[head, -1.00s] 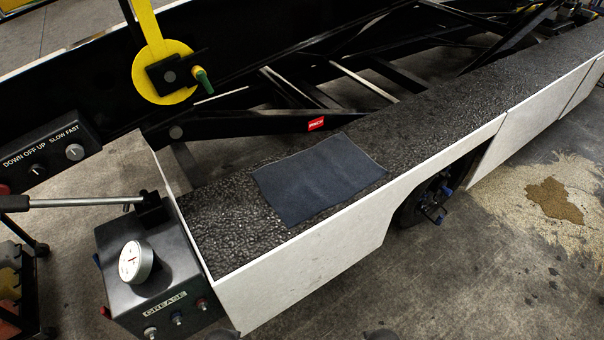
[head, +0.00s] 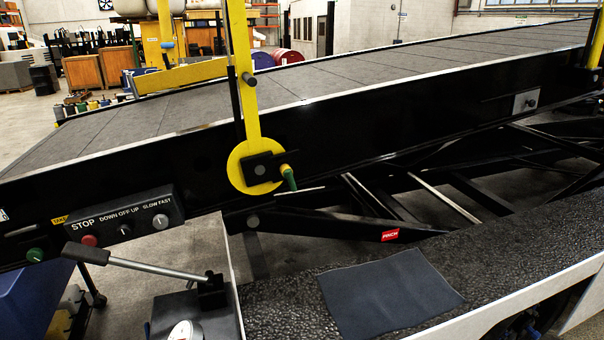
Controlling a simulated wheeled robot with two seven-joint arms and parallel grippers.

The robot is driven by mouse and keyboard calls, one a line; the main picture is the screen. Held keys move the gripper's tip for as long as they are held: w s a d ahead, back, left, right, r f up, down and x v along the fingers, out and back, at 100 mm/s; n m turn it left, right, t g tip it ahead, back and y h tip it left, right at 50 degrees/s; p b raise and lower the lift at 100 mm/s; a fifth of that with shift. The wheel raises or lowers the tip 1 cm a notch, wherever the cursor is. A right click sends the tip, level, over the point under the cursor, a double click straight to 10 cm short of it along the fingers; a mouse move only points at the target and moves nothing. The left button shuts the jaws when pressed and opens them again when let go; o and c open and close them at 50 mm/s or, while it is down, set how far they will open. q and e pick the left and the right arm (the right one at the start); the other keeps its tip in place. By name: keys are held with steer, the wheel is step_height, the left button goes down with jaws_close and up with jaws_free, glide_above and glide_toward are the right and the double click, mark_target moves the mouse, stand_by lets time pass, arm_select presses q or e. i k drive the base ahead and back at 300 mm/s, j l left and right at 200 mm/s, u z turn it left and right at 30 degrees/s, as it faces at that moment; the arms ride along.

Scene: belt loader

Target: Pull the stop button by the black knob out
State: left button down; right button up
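The red stop button (head: 90,240) sits under the word STOP at the left end of a black control box (head: 150,219) on the conveyor's side. Just right of it is a black knob (head: 125,230) under the label DOWN OFF UP. A grey knob (head: 161,221) under SLOW FAST is further right. From this angle I cannot tell whether the button is pressed in or out. The black grip of a lever (head: 84,253) lies just below the button and close to it in the picture. Neither of my grippers is in view.
The lever's metal rod (head: 155,267) runs across below the control box. A green knob (head: 35,255) is left of it. A yellow post (head: 248,110) rises right of the box. A dark blue mat (head: 385,293) lies on the black textured deck (head: 280,305).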

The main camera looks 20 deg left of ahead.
mark_target(89, 240)
steer(key=u, duration=1.8)
steer(key=z, duration=1.95)
steer(key=j+z, duration=0.3)
steer(key=z, duration=0.15)
steer(key=j+z, duration=0.25)
steer(key=z, duration=0.15)
steer(key=k+j+z, duration=0.15)
steer(key=z, duration=0.3)
steer(key=k+j+z, duration=0.15)
steer(key=z, duration=0.3)
steer(key=k+j, duration=0.2)
steer(key=k+j+z, duration=0.1)
steer(key=k, duration=0.3)
steer(key=k+u, duration=0.15)
steer(key=u, duration=0.25)
steer(key=k+u, duration=0.15)
steer(key=u, duration=0.25)
steer(key=k+u, duration=0.15)
steer(key=u, duration=0.25)
steer(key=k+j+u, duration=0.15)
steer(key=u, duration=0.25)
